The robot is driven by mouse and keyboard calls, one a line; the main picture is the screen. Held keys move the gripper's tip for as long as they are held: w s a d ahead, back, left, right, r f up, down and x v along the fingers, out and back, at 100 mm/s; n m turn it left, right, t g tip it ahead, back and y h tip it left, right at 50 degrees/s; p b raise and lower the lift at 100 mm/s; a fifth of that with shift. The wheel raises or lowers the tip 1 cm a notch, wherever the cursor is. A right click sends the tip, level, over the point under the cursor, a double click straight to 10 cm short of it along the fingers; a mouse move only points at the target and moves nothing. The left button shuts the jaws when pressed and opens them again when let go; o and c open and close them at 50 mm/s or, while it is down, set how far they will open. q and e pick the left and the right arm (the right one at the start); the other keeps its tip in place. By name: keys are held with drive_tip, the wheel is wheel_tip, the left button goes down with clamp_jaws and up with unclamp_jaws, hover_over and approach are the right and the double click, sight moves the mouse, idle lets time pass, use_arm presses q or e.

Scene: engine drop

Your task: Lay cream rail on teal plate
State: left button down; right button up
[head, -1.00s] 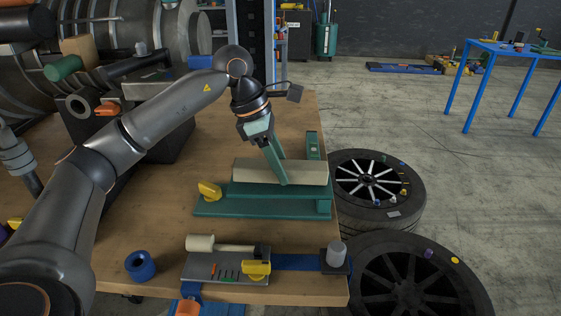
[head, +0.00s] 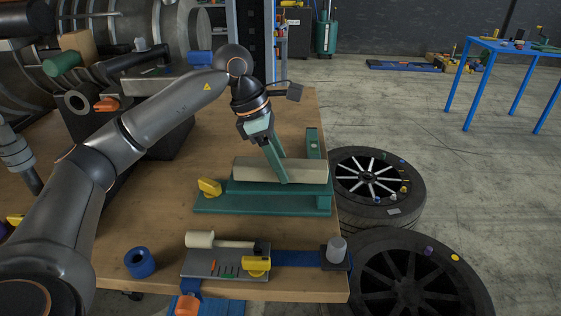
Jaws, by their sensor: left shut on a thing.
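The cream rail (head: 307,171) is a long pale block lying lengthwise over the teal plate (head: 222,208) near the table's right edge. My left gripper (head: 282,174) reaches down from above and is shut on the rail near its middle. One teal finger shows on the near side of the rail; the other is hidden behind it. The rail looks level and sits at the plate's raised part; I cannot tell whether it is fully resting there. My right gripper is not in view.
A yellow piece (head: 209,187) sits at the plate's left end. In front lie a grey tray (head: 200,265) with small parts, a blue ring (head: 140,263) and a grey knob (head: 336,249).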

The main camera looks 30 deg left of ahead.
use_arm(q)
drive_tip(key=shift+f, duration=0.1)
drive_tip(key=shift+c, duration=1.2)
unclamp_jaws()
drive_tip(key=p+v, duration=0.1)
drive_tip(key=v, duration=1.1)
drive_tip(key=shift+r, duration=0.3)
drive_tip(key=shift+f, duration=0.1)
